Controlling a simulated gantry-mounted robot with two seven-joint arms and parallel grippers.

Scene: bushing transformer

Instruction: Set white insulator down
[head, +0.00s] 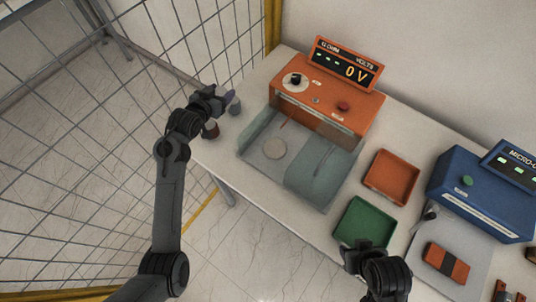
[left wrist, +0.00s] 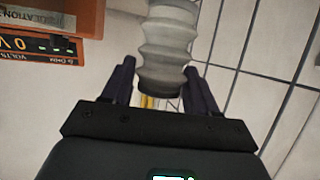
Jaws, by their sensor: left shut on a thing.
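My left gripper (head: 229,98) is over the far-left end of the table, left of the orange tester. In the left wrist view the left gripper (left wrist: 160,88) is shut on a pale, ribbed white insulator (left wrist: 168,42), whose end lies between the fingers. A small grey piece (head: 235,108) shows right beside the left fingertips in the head view. I cannot tell whether it is the held insulator or whether it touches the table (head: 220,160). My right gripper (head: 368,248) is near the table's front edge by the green tray; its jaw opening is unclear.
The orange tester (head: 325,95) has a clear-walled chamber (head: 262,165) in front and reads 0 V. An orange tray (head: 391,177), a green tray (head: 364,222) and a blue micro-ohm unit (head: 483,192) stand to the right. Wire fencing (head: 90,110) borders the left.

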